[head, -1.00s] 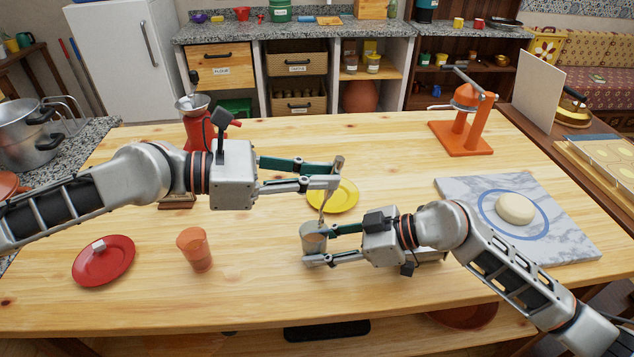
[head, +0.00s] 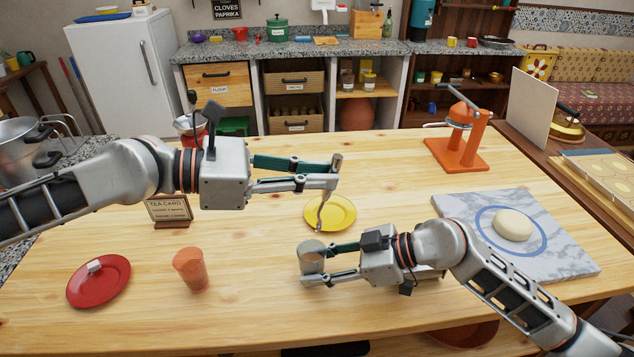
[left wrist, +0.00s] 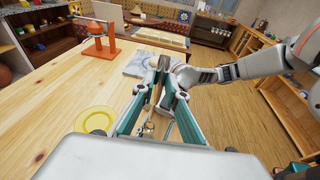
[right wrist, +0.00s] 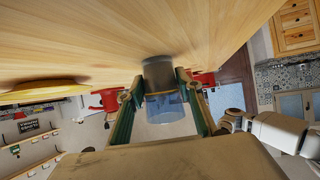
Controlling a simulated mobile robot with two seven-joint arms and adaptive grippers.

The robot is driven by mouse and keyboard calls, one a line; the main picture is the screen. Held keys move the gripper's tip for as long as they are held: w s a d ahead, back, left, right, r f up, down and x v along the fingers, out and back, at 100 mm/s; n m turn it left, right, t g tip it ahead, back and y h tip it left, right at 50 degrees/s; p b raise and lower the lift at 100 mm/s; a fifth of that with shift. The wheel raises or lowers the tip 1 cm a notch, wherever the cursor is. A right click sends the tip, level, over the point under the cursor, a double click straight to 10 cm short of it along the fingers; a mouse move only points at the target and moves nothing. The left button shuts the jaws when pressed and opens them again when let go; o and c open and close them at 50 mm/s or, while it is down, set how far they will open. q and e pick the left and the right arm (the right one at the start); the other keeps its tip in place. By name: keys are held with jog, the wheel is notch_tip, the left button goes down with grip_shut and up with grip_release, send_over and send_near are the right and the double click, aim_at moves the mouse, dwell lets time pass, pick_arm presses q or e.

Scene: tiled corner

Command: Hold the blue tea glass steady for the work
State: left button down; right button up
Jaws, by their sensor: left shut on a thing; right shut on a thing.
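The blue tea glass (head: 311,257) looks greyish in the head view and clear blue in the right wrist view (right wrist: 165,106), with a darker grey part at its table end. My right gripper (head: 306,264) is shut around its sides, and it appears upright at the wood table. The spoon also shows between the fingers in the left wrist view (left wrist: 150,128).
A yellow plate (head: 343,208) lies behind the glass. An orange tumbler (head: 190,270) and a red plate (head: 112,281) with white cubes stand left. A tea card (head: 168,210) is under my left arm. A marble board (head: 560,255) with dough and an orange press (head: 460,157) are right.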

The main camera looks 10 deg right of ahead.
jog(key=o, duration=0.9)
jog(key=v, duration=1.2)
jog(key=shift+f, duration=0.1)
